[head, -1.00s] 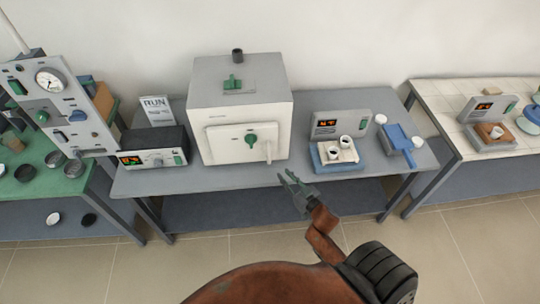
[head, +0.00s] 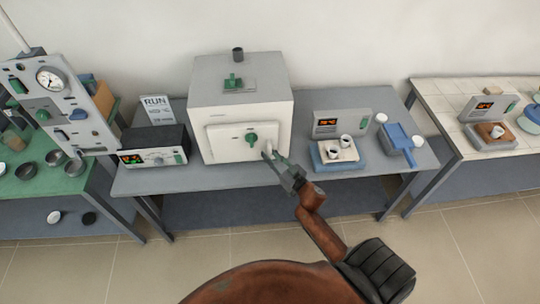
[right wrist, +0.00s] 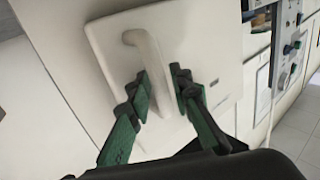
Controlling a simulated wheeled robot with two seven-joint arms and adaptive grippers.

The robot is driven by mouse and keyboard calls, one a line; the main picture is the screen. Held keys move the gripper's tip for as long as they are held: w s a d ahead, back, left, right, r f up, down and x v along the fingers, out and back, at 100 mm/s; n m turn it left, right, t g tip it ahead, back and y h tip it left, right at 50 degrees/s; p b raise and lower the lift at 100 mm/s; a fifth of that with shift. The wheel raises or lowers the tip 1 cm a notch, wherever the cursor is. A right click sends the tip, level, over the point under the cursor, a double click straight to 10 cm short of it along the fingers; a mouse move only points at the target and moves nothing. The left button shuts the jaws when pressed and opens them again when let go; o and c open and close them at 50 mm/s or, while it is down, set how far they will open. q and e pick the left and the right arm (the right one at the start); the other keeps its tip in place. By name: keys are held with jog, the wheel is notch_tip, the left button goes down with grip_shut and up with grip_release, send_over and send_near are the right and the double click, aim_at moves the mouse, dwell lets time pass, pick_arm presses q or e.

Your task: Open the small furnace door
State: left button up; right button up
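The small furnace (head: 240,105) is a white box with a grey top on the grey table. My right gripper (head: 270,157) is at the handle. In the right wrist view the handle (right wrist: 150,72) stands out from the door (right wrist: 190,40), and the green fingers of my right gripper (right wrist: 162,92) are spread on either side of its lower part, with gaps showing. My left gripper is not in view.
A black-topped controller (head: 153,147) stands left of the furnace. The table's front strip (head: 220,176) is clear.

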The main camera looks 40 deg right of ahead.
jog(key=shift+c, duration=0.5)
grip_shut()
